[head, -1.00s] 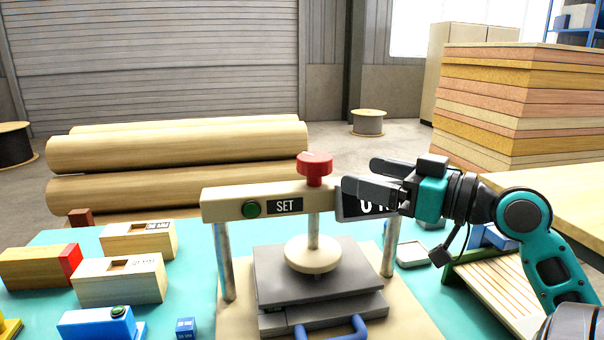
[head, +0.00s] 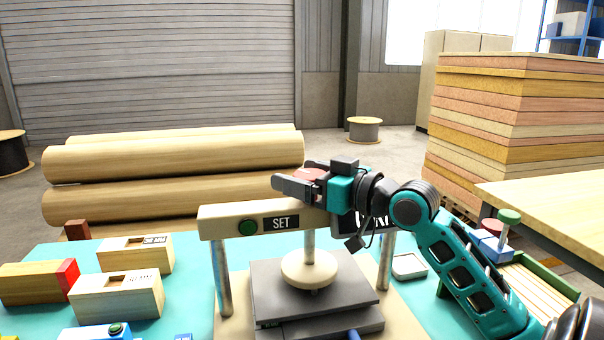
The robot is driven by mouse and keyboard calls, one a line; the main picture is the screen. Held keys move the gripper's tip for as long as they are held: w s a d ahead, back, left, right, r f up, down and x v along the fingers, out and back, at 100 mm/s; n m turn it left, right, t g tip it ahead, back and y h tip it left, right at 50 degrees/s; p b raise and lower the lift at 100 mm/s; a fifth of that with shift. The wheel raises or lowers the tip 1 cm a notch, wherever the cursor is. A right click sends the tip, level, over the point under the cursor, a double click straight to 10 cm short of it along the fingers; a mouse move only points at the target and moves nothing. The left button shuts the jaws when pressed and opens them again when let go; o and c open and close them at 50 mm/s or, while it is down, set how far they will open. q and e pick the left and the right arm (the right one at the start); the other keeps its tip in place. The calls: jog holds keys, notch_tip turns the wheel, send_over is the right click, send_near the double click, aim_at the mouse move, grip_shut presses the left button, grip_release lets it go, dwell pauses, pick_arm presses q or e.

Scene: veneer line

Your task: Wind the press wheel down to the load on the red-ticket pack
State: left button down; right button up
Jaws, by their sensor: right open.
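The press (head: 225,222) stands on the bench, with a cream crossbeam on metal posts. Its red wheel (head: 312,173) is on top of the screw, partly hidden by my right gripper. My right gripper (head: 294,178) is open, its fingers level with the wheel, one passing in front of it; I cannot tell whether they touch it. The round cream foot (head: 309,268) of the screw is at the grey upper plate (head: 345,284). A wooden block with a red end (head: 38,283) lies at the far left. I cannot make out a red ticket in the press. My left gripper is not in view.
A dark display (head: 378,221) on the beam is mostly covered by my right arm. Pale wooden boxes (head: 115,297) and a blue box with a green button (head: 95,332) stand left of the press. A small tray (head: 409,266) and a slatted crate (head: 535,290) are at right.

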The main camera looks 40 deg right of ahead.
jog(key=shift+w, duration=0.15)
jog(key=c, duration=1)
jog(key=shift+o, duration=0.2)
jog(key=h+p, duration=0.1)
jog(key=p, duration=0.1)
jog(key=m+h+p, duration=0.1)
jog(key=p, duration=0.1)
jog(key=shift+r, duration=0.3)
jog(key=shift+d+f+m+h+p, duration=0.1)
jog(key=shift+m+h+p, duration=0.35)
jog(key=shift+p, duration=0.3)
jog(key=shift+f+m+h, duration=0.2)
jog(key=shift+m+h, duration=0.05)
jog(key=shift+h, duration=0.2)
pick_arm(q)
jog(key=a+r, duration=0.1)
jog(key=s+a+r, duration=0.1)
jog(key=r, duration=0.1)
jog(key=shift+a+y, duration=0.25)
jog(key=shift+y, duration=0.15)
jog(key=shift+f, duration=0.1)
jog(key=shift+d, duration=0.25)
pick_arm(e)
jog(key=o, duration=1)
jog(key=shift+c, duration=0.2)
